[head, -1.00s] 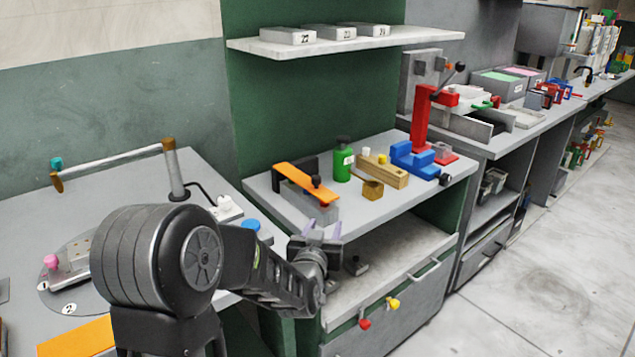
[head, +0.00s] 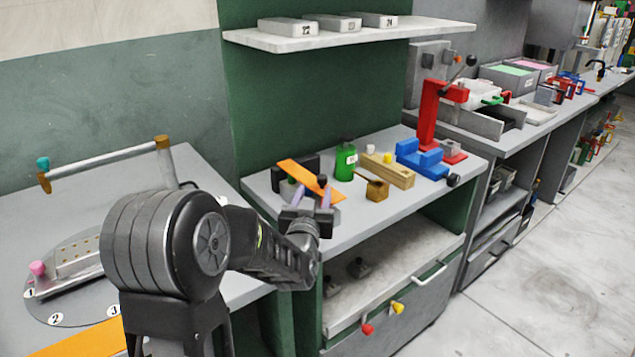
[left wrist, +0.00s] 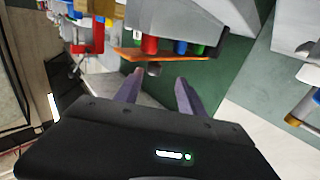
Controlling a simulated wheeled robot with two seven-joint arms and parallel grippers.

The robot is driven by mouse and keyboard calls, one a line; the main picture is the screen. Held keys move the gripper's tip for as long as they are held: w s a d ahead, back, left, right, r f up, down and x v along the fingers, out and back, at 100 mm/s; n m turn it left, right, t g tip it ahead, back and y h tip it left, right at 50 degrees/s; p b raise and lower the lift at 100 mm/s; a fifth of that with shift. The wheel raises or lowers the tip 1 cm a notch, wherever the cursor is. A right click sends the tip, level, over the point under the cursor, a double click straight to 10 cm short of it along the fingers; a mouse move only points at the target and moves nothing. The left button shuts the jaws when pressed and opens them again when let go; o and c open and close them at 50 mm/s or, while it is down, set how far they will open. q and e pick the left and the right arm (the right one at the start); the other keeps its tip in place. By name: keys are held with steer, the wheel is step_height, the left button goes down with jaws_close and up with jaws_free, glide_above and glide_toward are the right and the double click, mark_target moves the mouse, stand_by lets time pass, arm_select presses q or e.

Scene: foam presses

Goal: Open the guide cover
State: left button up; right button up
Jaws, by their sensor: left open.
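The guide cover is an orange strip (head: 308,176) on a small guide block at the left end of the middle bench. In the left wrist view the cover (left wrist: 172,54) is a thin orange edge with a dark knob (left wrist: 155,69) on its near side. My left gripper (head: 312,196) is open, its two purple fingers pointing up at the cover's near end. In the left wrist view the gripper (left wrist: 156,88) has its fingertips just short of the knob, one on each side, with nothing between them. My right gripper is out of view.
A green bottle (head: 345,160), a wooden block (head: 388,170) and a red and blue press (head: 428,140) stand right of the guide. A shelf (head: 350,34) hangs above. A drawer handle (head: 430,274) is below. My left arm crosses the gap between benches.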

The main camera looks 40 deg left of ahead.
mark_target(318, 182)
arm_select(q)
steer(key=x, duration=0.6)
steer(key=shift+c, duration=0.3)
jaws_close()
steer(key=shift+s+a+r, duration=0.1)
steer(key=shift+a, duration=0.05)
stand_by(0.9)
